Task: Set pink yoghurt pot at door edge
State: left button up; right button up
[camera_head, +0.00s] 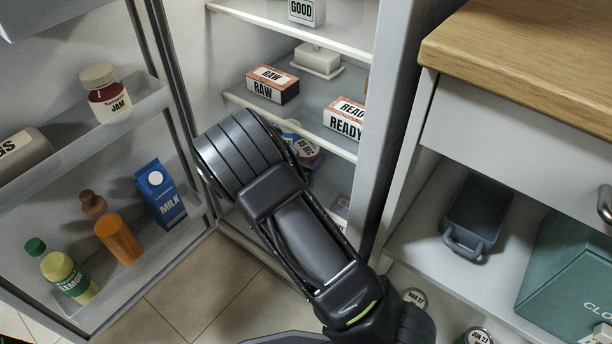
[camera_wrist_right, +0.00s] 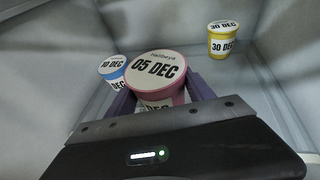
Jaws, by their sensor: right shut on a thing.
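The pink yoghurt pot (camera_wrist_right: 155,72), its lid marked 05 DEC, stands between the two fingers of my right gripper (camera_wrist_right: 158,92) in the right wrist view. The gripper is shut on it. In the head view the pot (camera_head: 308,150) shows partly behind my right arm, low inside the open fridge; the fingers are mostly hidden there. A blue pot (camera_wrist_right: 112,68) marked 10 DEC is close beside the pink pot on the left. A yellow pot (camera_wrist_right: 222,40) marked 30 DEC stands apart at the right. My left gripper is not in view.
The fridge door is open at the left, with a jam jar (camera_head: 106,94), milk carton (camera_head: 160,194) and bottles on its racks. A RAW box (camera_head: 272,85) and a READY box (camera_head: 345,118) sit on the shelf above. A cabinet with a wooden top (camera_head: 530,60) stands at the right.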

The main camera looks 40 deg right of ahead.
jog(key=shift+f, duration=0.15)
jog(key=shift+f, duration=0.1)
notch_tip(320, 180, down, 5)
jog(key=b, duration=0.3)
jog(key=o, duration=1.6)
